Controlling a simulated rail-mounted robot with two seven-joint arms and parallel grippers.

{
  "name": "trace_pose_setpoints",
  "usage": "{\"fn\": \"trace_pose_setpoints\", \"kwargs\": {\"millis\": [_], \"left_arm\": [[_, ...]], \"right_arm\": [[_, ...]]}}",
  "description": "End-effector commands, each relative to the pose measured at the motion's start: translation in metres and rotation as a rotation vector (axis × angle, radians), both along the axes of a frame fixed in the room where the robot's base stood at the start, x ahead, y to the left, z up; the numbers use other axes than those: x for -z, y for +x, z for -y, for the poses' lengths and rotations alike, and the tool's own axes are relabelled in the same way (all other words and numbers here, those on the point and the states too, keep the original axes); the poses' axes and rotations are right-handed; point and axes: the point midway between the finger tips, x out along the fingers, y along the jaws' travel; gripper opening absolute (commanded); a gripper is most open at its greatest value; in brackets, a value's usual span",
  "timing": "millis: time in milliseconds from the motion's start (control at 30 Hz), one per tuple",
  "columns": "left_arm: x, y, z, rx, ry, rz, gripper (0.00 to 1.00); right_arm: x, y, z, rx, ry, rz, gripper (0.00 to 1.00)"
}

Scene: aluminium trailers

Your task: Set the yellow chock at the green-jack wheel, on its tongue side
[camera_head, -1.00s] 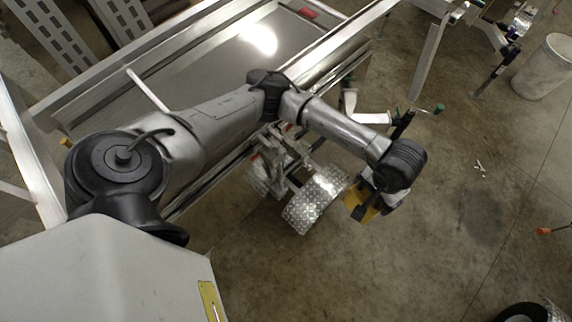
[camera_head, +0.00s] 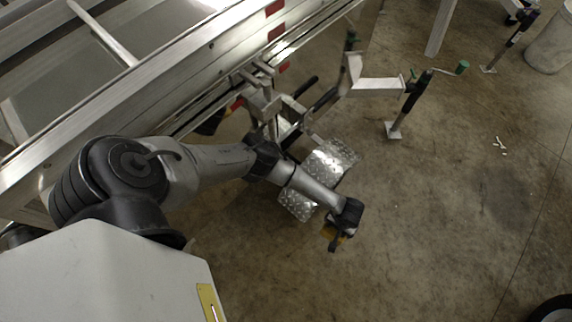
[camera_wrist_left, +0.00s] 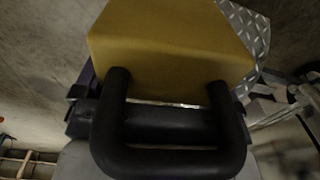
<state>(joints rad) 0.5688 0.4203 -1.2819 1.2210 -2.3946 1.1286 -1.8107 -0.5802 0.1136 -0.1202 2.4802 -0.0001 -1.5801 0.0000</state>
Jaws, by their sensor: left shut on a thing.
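My left gripper (camera_head: 334,238) is shut on the yellow chock (camera_head: 345,231), just off the near right corner of the fender. The chock is mostly hidden by my wrist in the head view. In the left wrist view the chock (camera_wrist_left: 165,45) fills the top middle, behind a black bar of the gripper (camera_wrist_left: 170,125). The tread-plate fender (camera_head: 325,165) covers the wheel, which I cannot make out. I cannot tell whether the chock touches the floor. My right gripper is out of view.
The aluminium trailer (camera_head: 175,70) fills the upper left. A silver tongue arm (camera_head: 378,85) reaches toward the jack. A second jack (camera_head: 512,45) and a grey bin (camera_head: 553,45) stand at the far right. A dark tyre (camera_head: 555,310) shows lower right.

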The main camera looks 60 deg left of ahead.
Motion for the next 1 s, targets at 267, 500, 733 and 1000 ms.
{"fn": "trace_pose_setpoints", "kwargs": {"millis": [267,500,733,1000], "left_arm": [[0.177,-0.051,-0.012,0.003,0.001,-0.005,0.47],[0.292,-0.100,-0.025,0.034,0.000,-0.002,0.47],[0.361,-0.136,-0.034,0.069,-0.001,-0.002,0.47],[0.394,-0.156,-0.043,0.092,0.000,0.000,0.47]], "right_arm": [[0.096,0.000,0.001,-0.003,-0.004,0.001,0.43],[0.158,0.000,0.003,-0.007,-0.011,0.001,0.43],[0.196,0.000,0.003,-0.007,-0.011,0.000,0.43],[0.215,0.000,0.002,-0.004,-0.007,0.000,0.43]]}}
